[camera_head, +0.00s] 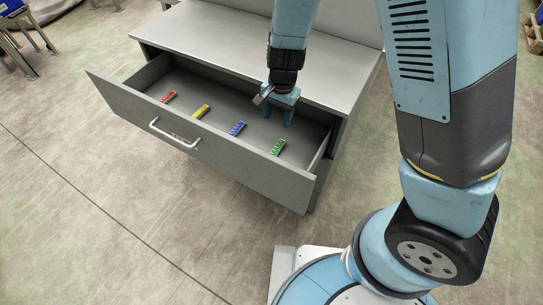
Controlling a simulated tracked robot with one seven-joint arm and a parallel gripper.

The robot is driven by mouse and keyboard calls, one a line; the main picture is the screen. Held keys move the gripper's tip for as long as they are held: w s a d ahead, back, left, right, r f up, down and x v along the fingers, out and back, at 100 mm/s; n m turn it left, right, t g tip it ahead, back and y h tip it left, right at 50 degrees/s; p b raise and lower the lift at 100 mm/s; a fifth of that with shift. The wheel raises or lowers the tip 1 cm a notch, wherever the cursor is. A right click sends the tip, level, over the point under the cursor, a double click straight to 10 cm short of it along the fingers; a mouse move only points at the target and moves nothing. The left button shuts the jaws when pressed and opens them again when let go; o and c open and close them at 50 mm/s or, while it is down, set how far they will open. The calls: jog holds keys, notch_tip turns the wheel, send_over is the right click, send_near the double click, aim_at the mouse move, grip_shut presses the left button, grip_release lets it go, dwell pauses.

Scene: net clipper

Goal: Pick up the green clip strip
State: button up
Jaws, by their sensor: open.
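The green clip strip (278,147) lies in the open drawer (215,150), near its right end and close to the front wall. The blue clip strip (237,129) lies to the left of my gripper.
A yellow strip (201,111) and a red strip (168,97) lie farther left in the drawer. The drawer's front wall has a handle (174,135). The grey cabinet top (235,40) stands behind and above the drawer. Open floor (90,215) lies in front.

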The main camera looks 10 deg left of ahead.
send_over(272, 153)
notch_tip(272, 153, down, 4)
jog(key=shift+h, duration=0.4)
jog(key=shift+s+d+f, duration=0.1)
jog(key=shift+s+f, duration=0.05)
jog(key=shift+f, duration=3.3)
jog(key=shift+s+f, duration=0.15)
jog(key=shift+f, duration=3.3)
grip_shut()
